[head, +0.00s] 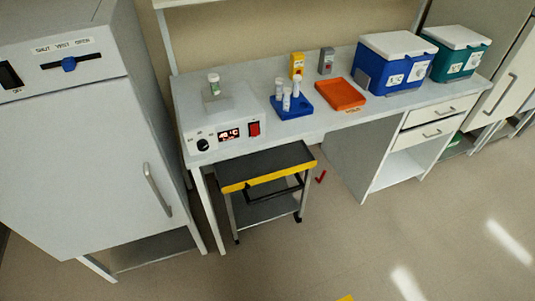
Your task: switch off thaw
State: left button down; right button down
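A white bench unit (224,118) stands at the left end of the bench, with a control panel on its front. The panel has a black knob (203,145), a lit red display (229,134) and a red rocker switch (254,129). The display digits and the labels are too small to read surely, and I cannot tell which way the rocker is pressed. A capped vial (214,84) stands upright on top of the unit. Neither of my grippers is in view.
A cart with a yellow front edge (268,178) stands before the bench, below the panel. A blue vial rack (292,107), an orange tray (340,95) and two coolers, blue (384,72) and teal (450,62), are on the bench. A tall cabinet (80,150) stands left.

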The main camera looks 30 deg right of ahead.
aim_at(254, 128)
jog(key=k, duration=1)
jog(key=z, duration=0.35)
jog(key=i, duration=0.4)
jog(key=z, duration=0.95)
jog(key=i, duration=1)
